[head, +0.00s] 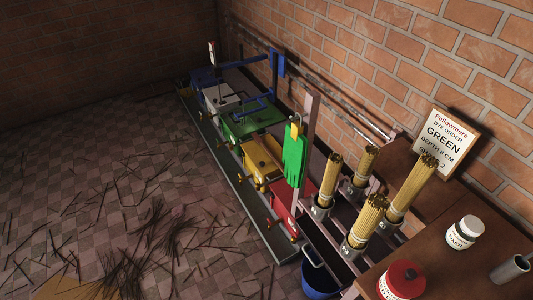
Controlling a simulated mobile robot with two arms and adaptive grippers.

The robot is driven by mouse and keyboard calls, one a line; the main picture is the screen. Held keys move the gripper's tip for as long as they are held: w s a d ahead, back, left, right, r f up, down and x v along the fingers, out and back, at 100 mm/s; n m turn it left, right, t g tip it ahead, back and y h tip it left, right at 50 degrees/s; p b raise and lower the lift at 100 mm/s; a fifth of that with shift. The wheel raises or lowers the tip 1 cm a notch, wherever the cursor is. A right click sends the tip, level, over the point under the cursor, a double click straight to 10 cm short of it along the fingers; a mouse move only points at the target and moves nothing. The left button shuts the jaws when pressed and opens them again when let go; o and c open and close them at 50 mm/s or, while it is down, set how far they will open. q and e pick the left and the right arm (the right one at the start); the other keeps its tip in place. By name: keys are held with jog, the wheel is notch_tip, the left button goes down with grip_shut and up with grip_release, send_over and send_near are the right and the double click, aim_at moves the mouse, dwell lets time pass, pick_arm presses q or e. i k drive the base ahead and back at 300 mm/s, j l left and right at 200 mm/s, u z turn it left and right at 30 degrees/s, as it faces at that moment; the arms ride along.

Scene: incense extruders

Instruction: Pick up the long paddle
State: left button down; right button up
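I cannot pick out a long paddle with certainty. A tall grey flat post (311,125) stands beside the red vat, behind a green glove (295,160) that hangs upright; I cannot tell if this post is a paddle. Neither of my grippers is in view.
White (222,100), green (240,124), yellow (263,157) and red (309,190) vats line the brick wall. Several stick bundles (367,220) stand in holders. A blue bucket (318,281), a sign (445,141) and jars (402,281) are nearby. Scattered sticks litter the open floor (90,170).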

aim_at(255, 137)
jog(key=z, duration=2.45)
jog(key=u, duration=2.45)
jog(key=z, duration=0.55)
jog(key=i+j+z, duration=0.2)
jog(key=z, duration=0.2)
jog(key=i+j+z, duration=0.1)
jog(key=j+z, duration=0.3)
jog(key=i+j+z, duration=0.1)
jog(key=j+z, duration=0.2)
jog(key=z, duration=0.15)
jog(key=j+z, duration=0.5)
jog(key=j, duration=0.45)
jog(key=j+z, duration=0.1)
jog(key=j, duration=0.45)
jog(key=k+j+z, duration=0.1)
jog(key=j, duration=1)
jog(key=k+j+z, duration=0.15)
jog(key=j, duration=0.4)
jog(key=j+z, duration=0.1)
jog(key=j, duration=0.45)
jog(key=k, duration=0.05)
